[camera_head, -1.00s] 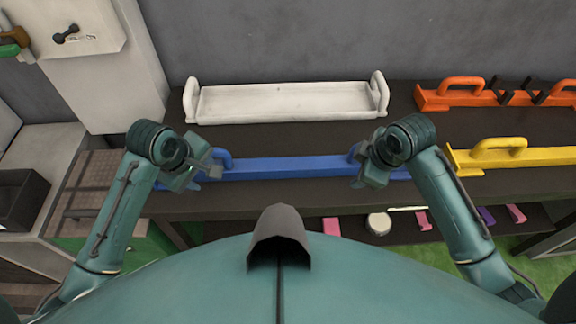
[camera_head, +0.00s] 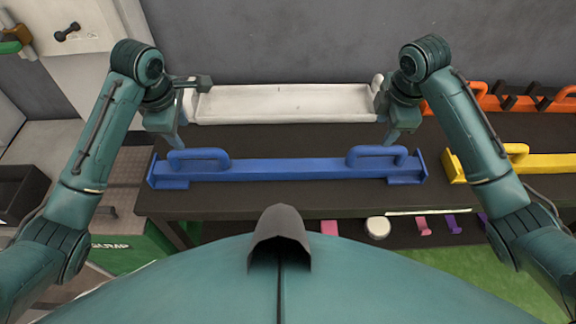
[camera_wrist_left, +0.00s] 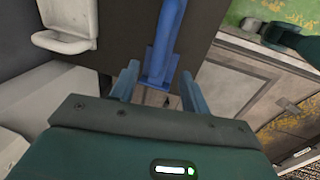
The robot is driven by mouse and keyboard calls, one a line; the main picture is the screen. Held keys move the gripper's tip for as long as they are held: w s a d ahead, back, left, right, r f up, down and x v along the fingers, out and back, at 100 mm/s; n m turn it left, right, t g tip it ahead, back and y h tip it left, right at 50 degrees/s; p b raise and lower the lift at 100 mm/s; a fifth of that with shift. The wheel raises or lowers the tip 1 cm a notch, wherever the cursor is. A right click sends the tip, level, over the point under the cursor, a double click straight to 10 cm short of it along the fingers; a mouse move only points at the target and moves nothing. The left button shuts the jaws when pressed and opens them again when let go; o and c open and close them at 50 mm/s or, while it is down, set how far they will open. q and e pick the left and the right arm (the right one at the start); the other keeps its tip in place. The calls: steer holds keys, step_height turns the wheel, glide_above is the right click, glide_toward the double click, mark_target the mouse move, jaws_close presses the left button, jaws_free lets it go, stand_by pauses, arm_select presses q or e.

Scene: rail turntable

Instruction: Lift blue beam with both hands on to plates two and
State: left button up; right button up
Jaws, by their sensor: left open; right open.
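The blue beam (camera_head: 287,171) lies on the dark bench in the head view, with a raised loop handle near each end. Its left handle (camera_head: 198,154) and right handle (camera_head: 377,150) are both uncovered. My left gripper (camera_head: 178,138) is open and empty, above and behind the left handle. In the left wrist view the blue beam (camera_wrist_left: 160,60) shows beyond and between the spread fingers of my left gripper (camera_wrist_left: 158,84), apart from them. My right gripper (camera_head: 390,136) is open and empty, above and behind the right handle. I cannot make out any numbered plates.
A white tray (camera_head: 285,119) with end handles lies behind the beam. An orange beam (camera_head: 500,101) and a yellow beam (camera_head: 545,164) lie on the right. A lower shelf holds a round white piece (camera_head: 378,227) and several small coloured pieces. The bench front edge is clear.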

mark_target(193, 150)
arm_select(q)
steer(key=f, duration=0.3)
steer(key=w+f, duration=0.1)
steer(key=f, duration=0.3)
steer(key=w+f, duration=0.1)
steer(key=f, duration=0.3)
steer(key=shift+w, duration=0.1)
arm_select(e)
steer(key=f, duration=0.3)
steer(key=w+f, duration=0.1)
steer(key=f, duration=0.3)
steer(key=w+f, duration=0.1)
steer(key=f, duration=0.3)
steer(key=shift+w, duration=0.1)
arm_select(q)
steer(key=shift+c, duration=0.4)
arm_select(e)
steer(key=shift+c, duration=0.4)
arm_select(q)
jaws_close()
arm_select(e)
jaws_close()
arm_select(q)
steer(key=shift+w+r, duration=0.15)
steer(key=shift+r, duration=0.05)
arm_select(e)
steer(key=shift+w+r, duration=0.15)
steer(key=shift+r, duration=0.1)
